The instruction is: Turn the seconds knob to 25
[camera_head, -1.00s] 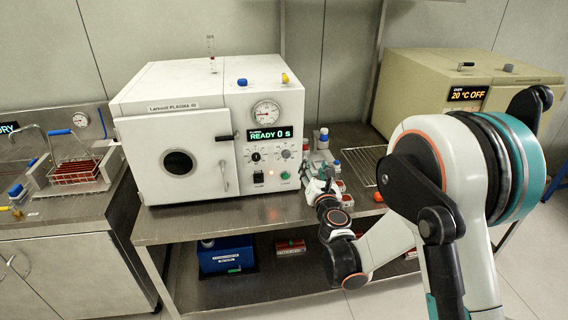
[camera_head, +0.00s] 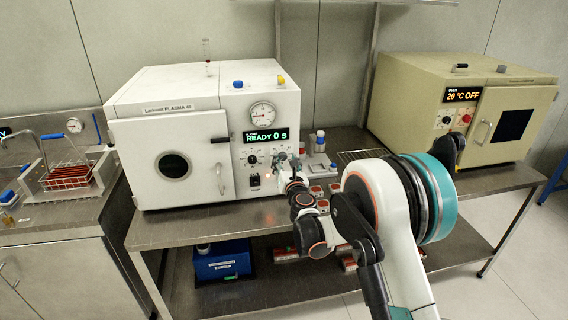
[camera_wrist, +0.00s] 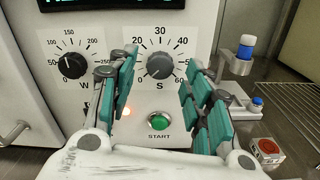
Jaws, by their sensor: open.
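The seconds knob (camera_wrist: 159,66) is a dark round knob on the white plasma machine (camera_head: 160,100), under a scale from 0 to 60 and marked S. My gripper (camera_wrist: 160,62) is open, with its teal-padded fingers on the left and right of the knob in the wrist view. I cannot tell whether the fingers touch it. In the head view my gripper (camera_head: 284,165) is at the machine's panel and hides part of it. The display (camera_head: 264,135) reads READY 0 s.
The watts knob (camera_wrist: 72,65) is left of my left finger. The green START button (camera_wrist: 159,121) is just below the seconds knob. A beige oven (camera_head: 400,95) stands further right.

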